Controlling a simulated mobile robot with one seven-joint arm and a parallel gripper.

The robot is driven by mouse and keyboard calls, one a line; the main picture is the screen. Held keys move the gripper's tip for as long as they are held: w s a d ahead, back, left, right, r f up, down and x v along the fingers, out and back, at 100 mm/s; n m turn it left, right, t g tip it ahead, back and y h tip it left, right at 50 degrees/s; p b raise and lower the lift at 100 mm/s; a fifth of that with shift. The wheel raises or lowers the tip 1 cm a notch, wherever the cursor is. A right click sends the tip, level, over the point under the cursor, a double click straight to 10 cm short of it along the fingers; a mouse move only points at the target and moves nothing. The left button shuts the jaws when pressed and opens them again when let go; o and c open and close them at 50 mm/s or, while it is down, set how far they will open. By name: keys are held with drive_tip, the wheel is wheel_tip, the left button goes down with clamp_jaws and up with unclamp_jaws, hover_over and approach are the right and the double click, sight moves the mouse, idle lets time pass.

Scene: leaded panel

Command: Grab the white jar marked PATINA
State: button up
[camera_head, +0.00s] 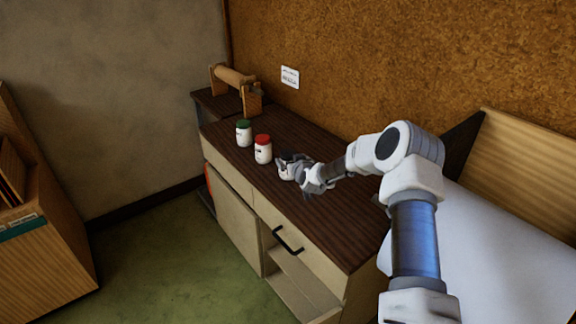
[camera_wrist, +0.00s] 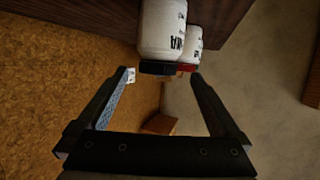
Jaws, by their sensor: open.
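A white jar with a dark lid stands on the dark wooden cabinet top, partly hidden behind my gripper (camera_head: 304,170) in the head view. In the wrist view this white jar (camera_wrist: 163,28) is the nearest one, with its lid toward the bottom of the picture. Its black lettering is only partly visible and appears to end in "NA". My gripper (camera_wrist: 161,75) is open, with its two fingertips on either side of the jar's lid end. Nothing is held. I cannot tell if the fingers reach past the lid.
A red-lidded white jar (camera_head: 263,150) stands close beyond, and shows behind the nearest jar in the wrist view (camera_wrist: 193,43). A green-lidded white jar (camera_head: 244,134) stands farther back. A wooden roller stand (camera_head: 235,78) is at the far end. The cabinet top (camera_head: 325,228) is bare toward the front right.

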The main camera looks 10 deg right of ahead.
sight(290, 157)
drive_tip(key=shift+x, duration=3.15)
drive_tip(key=shift+d, duration=0.2)
drive_tip(key=shift+r, duration=0.15)
clamp_jaws()
